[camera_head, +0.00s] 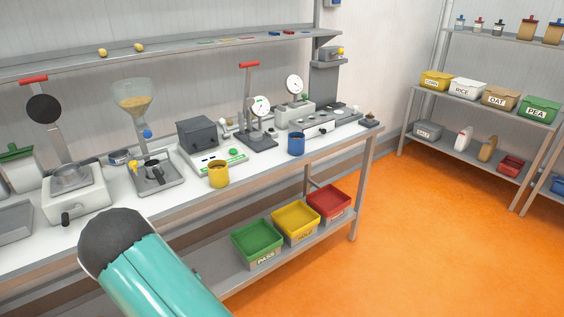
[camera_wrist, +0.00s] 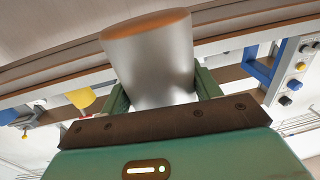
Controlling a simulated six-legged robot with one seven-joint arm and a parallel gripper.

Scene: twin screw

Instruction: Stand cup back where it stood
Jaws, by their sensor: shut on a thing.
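A silver-grey metal cup (camera_wrist: 150,62) is between the two green fingers of my gripper (camera_wrist: 163,93) in the wrist view, and the gripper is shut on it. The cup's far end shows an orange-brown face; I cannot tell whether it is the contents or a reflection. In the head view my gripper and this cup do not show. A yellow cup (camera_head: 219,174) and a blue cup (camera_head: 297,143) stand upright near the bench's front edge.
The white bench (camera_head: 118,208) carries a press (camera_head: 75,190), a grey box device (camera_head: 198,135) and dial gauges (camera_head: 260,107). Green (camera_head: 257,243), yellow (camera_head: 296,220) and red (camera_head: 329,203) bins sit on its lower shelf. Orange floor on the right is clear.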

